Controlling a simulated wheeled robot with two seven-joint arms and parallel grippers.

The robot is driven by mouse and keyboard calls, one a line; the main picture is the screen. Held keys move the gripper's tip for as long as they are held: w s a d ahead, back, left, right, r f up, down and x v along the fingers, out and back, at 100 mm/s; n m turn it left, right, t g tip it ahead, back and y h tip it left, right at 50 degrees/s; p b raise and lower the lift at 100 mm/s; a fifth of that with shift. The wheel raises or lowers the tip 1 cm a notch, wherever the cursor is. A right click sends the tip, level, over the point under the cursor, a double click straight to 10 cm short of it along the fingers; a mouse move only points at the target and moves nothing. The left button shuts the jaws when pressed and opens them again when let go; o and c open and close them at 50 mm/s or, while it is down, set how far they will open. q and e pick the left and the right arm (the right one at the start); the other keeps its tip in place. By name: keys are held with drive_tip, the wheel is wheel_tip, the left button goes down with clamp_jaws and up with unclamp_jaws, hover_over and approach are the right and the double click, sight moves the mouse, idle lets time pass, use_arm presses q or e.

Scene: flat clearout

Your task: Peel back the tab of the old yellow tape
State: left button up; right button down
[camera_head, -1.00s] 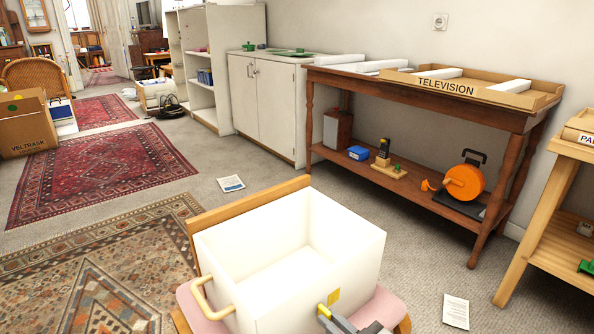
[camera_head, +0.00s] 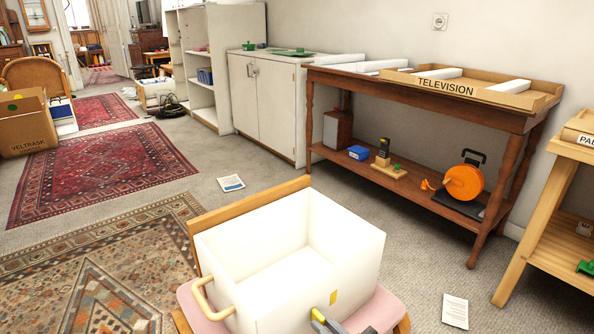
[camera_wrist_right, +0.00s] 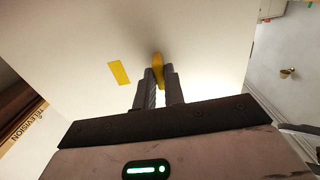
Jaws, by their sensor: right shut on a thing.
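A white open box (camera_head: 270,291) sits on a wooden chair with a pink seat (camera_head: 372,306). A strip of yellow tape (camera_head: 333,297) is on the box's front wall, near its right corner; it also shows in the right wrist view (camera_wrist_right: 119,72). My right gripper (camera_head: 322,322) is low at the bottom edge, just in front of that wall. In the right wrist view its fingers (camera_wrist_right: 158,88) are shut on a yellow tab (camera_wrist_right: 157,64), apart from the strip in the picture. Whether tab and strip are joined cannot be seen. My left gripper is not in view.
A wooden console table (camera_head: 420,100) along the wall holds a cardboard tray marked TELEVISION (camera_head: 470,92), with an orange reel (camera_head: 464,183) on its lower shelf. Papers (camera_head: 456,311) lie on the carpet. The floor between chair and console is mostly clear.

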drive_tip(key=shift+s+a+f+p, duration=0.1)
drive_tip(key=shift+s+a+p, duration=0.25)
drive_tip(key=shift+s+a, duration=0.4)
drive_tip(key=c, duration=1.3)
unclamp_jaws()
drive_tip(key=shift+w, duration=0.1)
drive_tip(key=shift+p+v, duration=1.55)
drive_tip(key=shift+v, duration=1.95)
